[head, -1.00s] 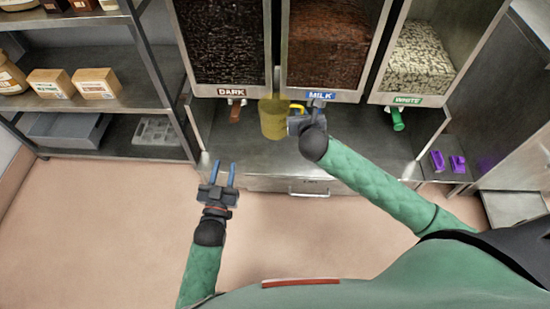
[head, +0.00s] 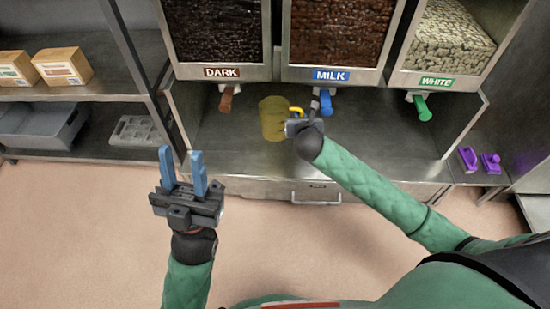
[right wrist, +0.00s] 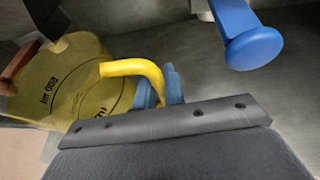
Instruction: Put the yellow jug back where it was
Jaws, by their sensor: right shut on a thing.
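The yellow jug (head: 273,120) is translucent, with a solid yellow handle, and shows over the steel counter (head: 225,148) between the dark and milk dispensers. My right gripper (head: 296,122) is shut on its handle. In the right wrist view the jug (right wrist: 62,88) is at the left, with printed markings on its wall, and the blue fingers of my right gripper (right wrist: 170,88) are at the handle. I cannot tell whether the jug's base touches the counter. My left gripper (head: 182,170) is open and empty, in front of the counter at the left.
Dispensers labelled dark (head: 222,72), milk (head: 331,75) and white (head: 436,82) hang above the counter. The blue milk lever (head: 326,102) is close to my right gripper. Purple items (head: 479,160) lie at the right. A shelf rack (head: 100,92) with boxes stands at the left.

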